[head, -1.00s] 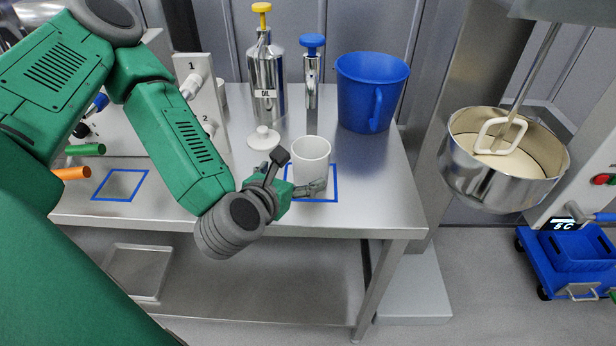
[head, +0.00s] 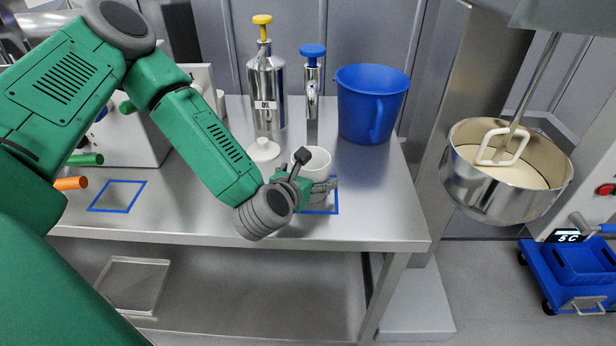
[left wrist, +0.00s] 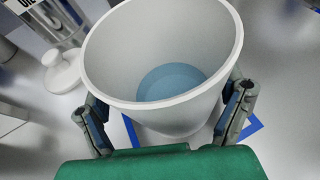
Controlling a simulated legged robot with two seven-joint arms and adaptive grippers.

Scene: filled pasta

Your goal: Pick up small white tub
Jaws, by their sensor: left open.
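The small white tub (head: 312,161) stands upright on the steel table, within a blue square outline (head: 334,207) near the front right. It fills much of the left wrist view (left wrist: 165,60), where its open top shows a bluish bottom inside. My left gripper (head: 318,187) is at the near side of the tub and hides its lower part in the head view. In the left wrist view the fingers of the gripper (left wrist: 165,112) are open, one on each side of the tub. Whether they touch it is unclear. My right gripper is out of view.
A white lid with a knob (head: 264,149) lies left of the tub. Behind stand a steel oil dispenser (head: 267,85), a blue-topped dispenser (head: 312,85) and a blue bucket (head: 368,100). A mixer bowl (head: 490,185) is at right. Table room right of the tub is clear.

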